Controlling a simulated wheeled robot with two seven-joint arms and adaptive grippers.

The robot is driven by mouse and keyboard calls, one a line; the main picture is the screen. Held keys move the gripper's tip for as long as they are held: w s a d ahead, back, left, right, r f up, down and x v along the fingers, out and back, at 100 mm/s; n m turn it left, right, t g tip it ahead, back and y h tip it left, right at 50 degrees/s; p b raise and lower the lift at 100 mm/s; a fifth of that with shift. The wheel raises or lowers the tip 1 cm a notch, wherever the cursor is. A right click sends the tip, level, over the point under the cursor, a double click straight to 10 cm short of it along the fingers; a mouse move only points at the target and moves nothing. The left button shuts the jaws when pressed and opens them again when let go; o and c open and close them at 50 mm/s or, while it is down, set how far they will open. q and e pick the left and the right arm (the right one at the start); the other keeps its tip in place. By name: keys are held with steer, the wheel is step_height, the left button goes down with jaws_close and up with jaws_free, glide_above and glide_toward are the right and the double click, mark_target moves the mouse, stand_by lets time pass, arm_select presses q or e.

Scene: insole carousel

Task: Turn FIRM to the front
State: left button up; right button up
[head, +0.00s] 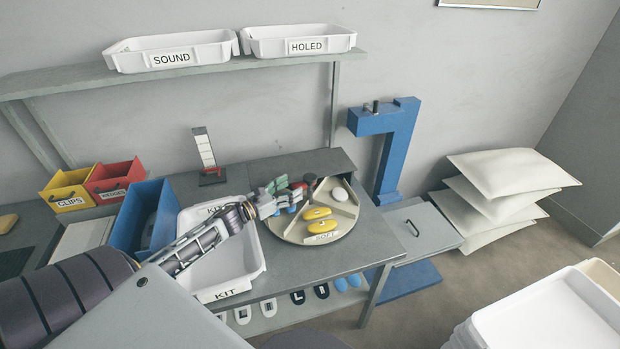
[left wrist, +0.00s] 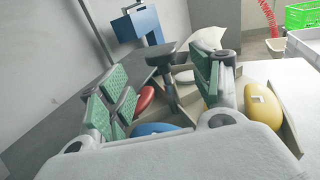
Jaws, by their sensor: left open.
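The round beige carousel (head: 347,211) sits on the grey bench, split by low walls. Its SOFT label (head: 324,237) faces the front; no FIRM label is readable. Two yellow pieces (head: 318,213) lie in the SOFT compartment, and a white piece (head: 340,194) lies in the one at the right. The left wrist view shows a red piece (left wrist: 145,98), a blue piece (left wrist: 155,129) and the dark centre knob (left wrist: 172,56). My left gripper (head: 290,195) is open over the carousel's left side, with the knob beyond and between its fingers. My right gripper is out of view.
A white KIT tray (head: 255,262) and a blue bin (head: 127,229) stand left of the carousel. A shelf above holds SOUND (head: 170,47) and HOLED (head: 299,40) trays. A blue press-like stand (head: 392,155) is at the right. The bench front right is clear.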

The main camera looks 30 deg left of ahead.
mark_target(305, 180)
arm_select(q)
steer(key=shift+w+d+r, duration=0.1)
steer(key=shift+w+d, duration=0.05)
steer(key=shift+w, duration=0.5)
steer(key=shift+w+d, duration=0.1)
steer(key=shift+w, duration=0.15)
steer(key=shift+p+x, duration=0.3)
steer(key=shift+x, duration=3.4)
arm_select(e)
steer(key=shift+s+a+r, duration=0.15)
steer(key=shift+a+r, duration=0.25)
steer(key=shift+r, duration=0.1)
arm_select(q)
steer(key=shift+c, duration=0.5)
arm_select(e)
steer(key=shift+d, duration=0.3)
arm_select(q)
steer(key=c, duration=1.3)
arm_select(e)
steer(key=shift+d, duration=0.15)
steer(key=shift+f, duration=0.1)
